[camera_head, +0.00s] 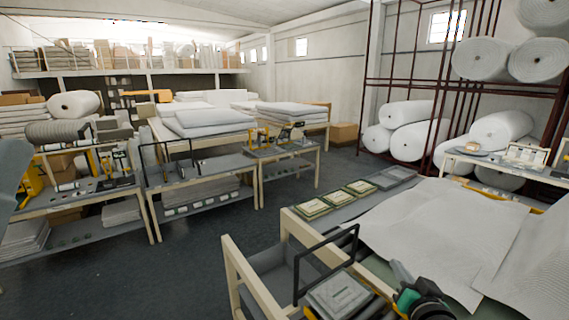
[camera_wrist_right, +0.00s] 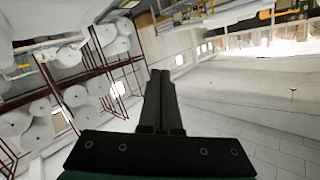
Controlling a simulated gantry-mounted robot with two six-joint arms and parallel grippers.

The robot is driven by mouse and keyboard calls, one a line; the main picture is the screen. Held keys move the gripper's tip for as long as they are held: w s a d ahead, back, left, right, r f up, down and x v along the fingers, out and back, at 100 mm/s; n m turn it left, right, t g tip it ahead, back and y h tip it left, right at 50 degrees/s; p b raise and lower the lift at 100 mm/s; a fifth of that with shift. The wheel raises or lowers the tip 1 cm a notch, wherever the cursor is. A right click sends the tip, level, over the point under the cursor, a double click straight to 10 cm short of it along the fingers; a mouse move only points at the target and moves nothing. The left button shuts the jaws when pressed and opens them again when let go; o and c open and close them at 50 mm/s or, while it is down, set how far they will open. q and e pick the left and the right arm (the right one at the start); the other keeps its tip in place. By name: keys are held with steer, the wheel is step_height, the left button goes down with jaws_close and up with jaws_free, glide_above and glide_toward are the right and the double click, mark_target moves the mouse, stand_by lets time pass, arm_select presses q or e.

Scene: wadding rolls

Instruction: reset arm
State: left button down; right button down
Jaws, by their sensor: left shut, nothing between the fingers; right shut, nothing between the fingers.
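My right gripper (camera_wrist_right: 160,73) shows in the right wrist view, its two black fingers pressed together, pointing up in the picture. Nothing shows between them, and they are in open air, touching nothing visible. My left gripper is not seen in either view. A grey shape cuts in at the left edge of the head view, too cropped to identify.
A worktable with white sheets (camera_head: 440,228) fills the lower right of the head view. A green and black object (camera_head: 422,303) is cropped at the bottom edge. White rolls (camera_head: 412,138) lie on a red rack. Dark floor (camera_head: 195,262) is clear between tables.

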steer(key=s+a+r+n+t+y, duration=0.1)
steer(key=s+a+r+t, duration=0.15)
steer(key=r, duration=0.45)
steer(key=s+a+r+n+t, duration=0.1)
steer(key=s+a+r+t, duration=0.1)
steer(key=s+r, duration=0.35)
steer(key=s+a+r+n+t+y, duration=0.1)
steer(key=a+r+t, duration=0.1)
steer(key=r, duration=0.7)
steer(key=s+r+n+t, duration=0.1)
steer(key=s+r+t, duration=0.1)
steer(key=s+r, duration=0.4)
steer(key=s+r+n+t+y, duration=0.1)
steer(key=s+r, duration=0.4)
steer(key=s, duration=0.5)
steer(key=shift+s+a+r+n+t+y, duration=0.2)
steer(key=shift+a+r+n+t+y, duration=0.3)
steer(key=shift+t, duration=0.65)
steer(key=shift+d+f, duration=0.1)
steer(key=shift+f, duration=0.05)
